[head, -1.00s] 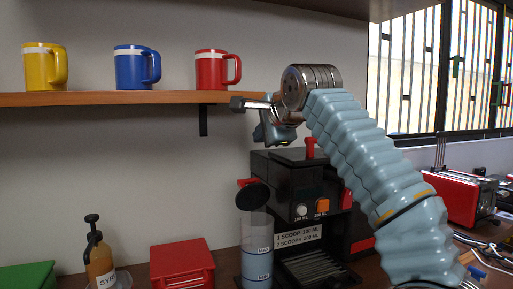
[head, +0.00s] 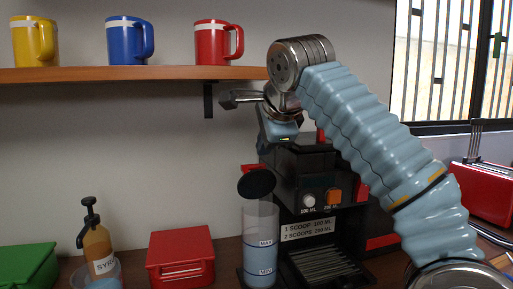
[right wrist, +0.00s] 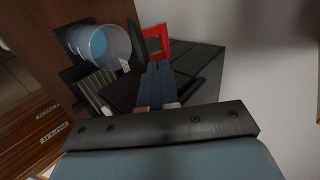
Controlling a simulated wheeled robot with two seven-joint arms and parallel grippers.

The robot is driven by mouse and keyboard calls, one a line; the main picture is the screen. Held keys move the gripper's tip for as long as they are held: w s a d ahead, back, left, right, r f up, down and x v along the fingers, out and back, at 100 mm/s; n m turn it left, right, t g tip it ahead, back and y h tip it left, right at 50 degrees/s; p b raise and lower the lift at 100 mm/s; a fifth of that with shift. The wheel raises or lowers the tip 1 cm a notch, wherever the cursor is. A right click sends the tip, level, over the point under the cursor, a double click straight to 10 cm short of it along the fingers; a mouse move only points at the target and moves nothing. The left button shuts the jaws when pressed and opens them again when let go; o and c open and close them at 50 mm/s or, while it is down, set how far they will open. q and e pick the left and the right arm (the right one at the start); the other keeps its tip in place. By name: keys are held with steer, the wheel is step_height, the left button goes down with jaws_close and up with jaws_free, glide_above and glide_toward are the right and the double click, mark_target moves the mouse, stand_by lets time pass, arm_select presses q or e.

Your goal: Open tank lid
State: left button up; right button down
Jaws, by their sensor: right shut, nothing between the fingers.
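The clear tank (head: 261,240) stands at the left side of the black coffee machine (head: 310,190) and bears MAX and MIN marks. Its black round lid (head: 257,184) is tilted up off the mouth, at the back, near a red tab (head: 249,168). In the right wrist view I look into the tank's open mouth (right wrist: 118,42), with bluish water inside. My left gripper is not in view.
A shelf (head: 150,74) with yellow, blue and red mugs is behind on the left. A syrup pump bottle (head: 97,245), red box (head: 180,257) and green box (head: 28,265) stand left of the tank. A red toaster (head: 485,195) is at the right.

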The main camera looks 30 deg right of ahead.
mark_target(254, 168)
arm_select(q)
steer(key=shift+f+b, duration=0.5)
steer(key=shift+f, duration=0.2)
arm_select(e)
steer(key=x, duration=0.7)
steer(key=shift+w+d+f, duration=0.1)
steer(key=shift+w+f, duration=0.1)
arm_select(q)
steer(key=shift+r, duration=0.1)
